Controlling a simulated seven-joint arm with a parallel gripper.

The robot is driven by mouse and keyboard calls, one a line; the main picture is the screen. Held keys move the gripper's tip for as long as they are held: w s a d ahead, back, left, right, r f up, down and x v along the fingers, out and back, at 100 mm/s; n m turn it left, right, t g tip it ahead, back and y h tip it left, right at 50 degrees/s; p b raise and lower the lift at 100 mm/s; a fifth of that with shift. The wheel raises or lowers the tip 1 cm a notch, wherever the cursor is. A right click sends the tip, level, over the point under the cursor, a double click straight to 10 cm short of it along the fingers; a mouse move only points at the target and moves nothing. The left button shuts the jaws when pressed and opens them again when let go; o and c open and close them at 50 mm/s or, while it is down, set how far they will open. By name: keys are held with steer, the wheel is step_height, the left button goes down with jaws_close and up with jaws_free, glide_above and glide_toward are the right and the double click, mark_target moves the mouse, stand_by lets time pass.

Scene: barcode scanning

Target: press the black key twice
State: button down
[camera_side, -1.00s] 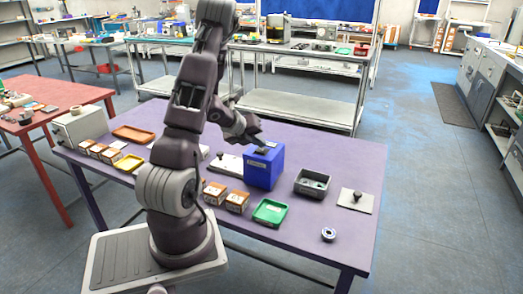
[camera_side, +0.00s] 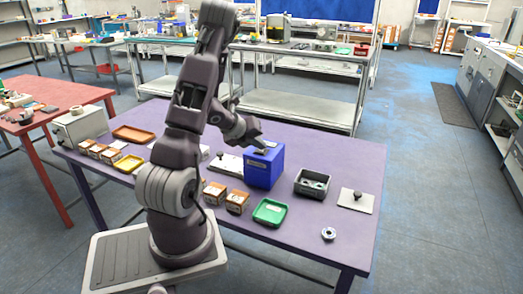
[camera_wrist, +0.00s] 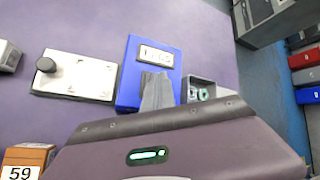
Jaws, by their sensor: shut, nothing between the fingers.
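The blue box (camera_side: 264,170) stands on the purple table with my gripper (camera_side: 263,146) at its top. In the wrist view, the blue box (camera_wrist: 135,75) has a small display (camera_wrist: 157,56) with dark characters too blurred to read. My gripper (camera_wrist: 157,78) is shut and empty, its fingers over the box top just below the display. No black key shows clearly on the box; the fingers hide part of its top. I cannot tell whether they touch it.
A dark grey bin (camera_side: 312,183) with small parts stands right of the box. A light plate (camera_side: 357,201) with a dark knob lies farther right. A green tray (camera_side: 270,212) and small cartons (camera_side: 237,201) are in front. A blue-and-white ring (camera_side: 328,233) lies near the front edge.

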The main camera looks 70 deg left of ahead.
mark_target(259, 152)
stand_by(0.4)
steer(key=shift+r, duration=0.8)
steer(key=shift+r, duration=0.1)
steer(key=shift+r, duration=2.4)
step_height(259, 152, up, 4)
steer(key=shift+f, duration=0.1)
stand_by(0.4)
steer(key=shift+f, duration=0.1)
steer(key=shift+f, duration=4.3)
